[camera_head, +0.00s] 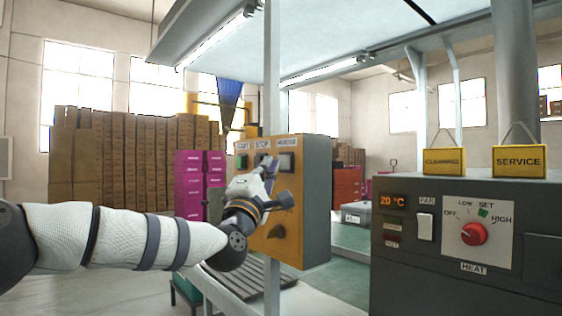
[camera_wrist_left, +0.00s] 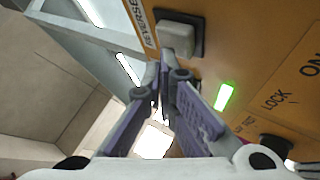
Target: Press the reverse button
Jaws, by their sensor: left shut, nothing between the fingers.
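The orange control box (camera_head: 312,200) stands on a post in the middle of the head view. Its reverse button (camera_head: 286,162) is a pale square in a dark frame at the upper right of the panel face. In the left wrist view the reverse button (camera_wrist_left: 176,38) sits beside its REVERSE label, just beyond the fingertips. My left gripper (camera_head: 268,168) is shut and empty in front of the panel, left of that button. My right gripper is not in view.
A green start button (camera_head: 242,161) and a stop label (camera_head: 263,143) are left of the reverse button. A lit green indicator (camera_wrist_left: 224,96) is on the panel. A grey heater cabinet (camera_head: 400,270) stands at the right. Stacked boxes (camera_head: 130,160) are behind.

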